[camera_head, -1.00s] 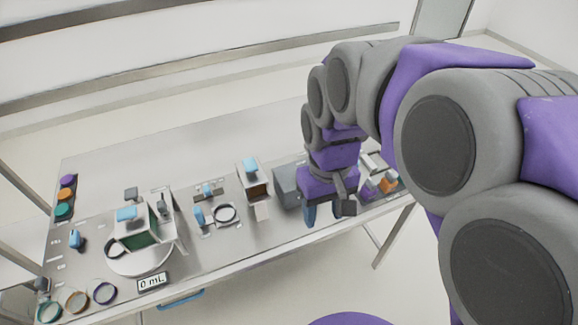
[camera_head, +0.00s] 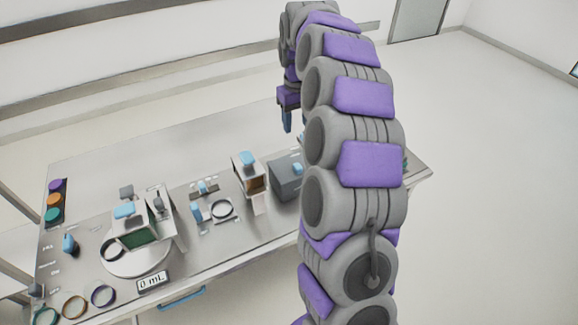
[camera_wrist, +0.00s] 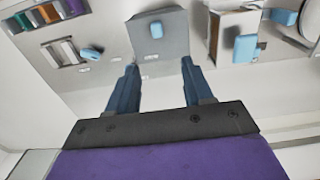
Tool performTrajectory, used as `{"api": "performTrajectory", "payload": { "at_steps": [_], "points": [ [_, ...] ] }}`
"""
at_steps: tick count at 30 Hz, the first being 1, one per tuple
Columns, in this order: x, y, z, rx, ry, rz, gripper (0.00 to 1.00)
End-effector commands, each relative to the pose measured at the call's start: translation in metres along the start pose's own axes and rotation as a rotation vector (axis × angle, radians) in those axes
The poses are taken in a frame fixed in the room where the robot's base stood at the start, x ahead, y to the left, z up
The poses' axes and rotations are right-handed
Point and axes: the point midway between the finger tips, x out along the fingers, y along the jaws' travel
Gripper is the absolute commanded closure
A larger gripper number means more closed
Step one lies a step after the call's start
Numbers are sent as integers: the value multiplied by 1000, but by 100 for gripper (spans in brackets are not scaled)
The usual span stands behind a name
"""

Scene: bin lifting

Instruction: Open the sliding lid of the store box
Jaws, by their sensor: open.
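The grey box (camera_head: 284,183), which looks like the store box, stands toward the right of the metal table in the head view. A small blue knob (camera_head: 297,168) is on its top, and my arm hides its right side. In the wrist view the grey box (camera_wrist: 172,49) and its blue knob (camera_wrist: 156,30) lie beyond the fingertips, between the two fingers in the picture. My gripper (camera_wrist: 158,63) is open and empty, its two blue fingers apart. In the head view my gripper (camera_head: 287,128) is raised above the table, apart from the box; only part shows.
A white box with a blue top (camera_head: 249,172) stands left of the grey box. A balance (camera_head: 140,263) and rings lie further left. In the wrist view a rack with coloured items (camera_wrist: 48,16) and a loose blue piece (camera_wrist: 91,53) are at left.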

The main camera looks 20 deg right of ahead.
Motion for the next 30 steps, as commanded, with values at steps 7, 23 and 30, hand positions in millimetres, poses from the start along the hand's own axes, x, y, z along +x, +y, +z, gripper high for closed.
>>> {"api": "performTrajectory", "payload": {
  "at_steps": [7, 23, 30],
  "points": [
    [25, 3, 1, 2, -8, -2, 49],
    [130, 1, 0, 1, -7, 0, 49],
    [163, 2, 0, 1, -3, 0, 49]
  ]
}}
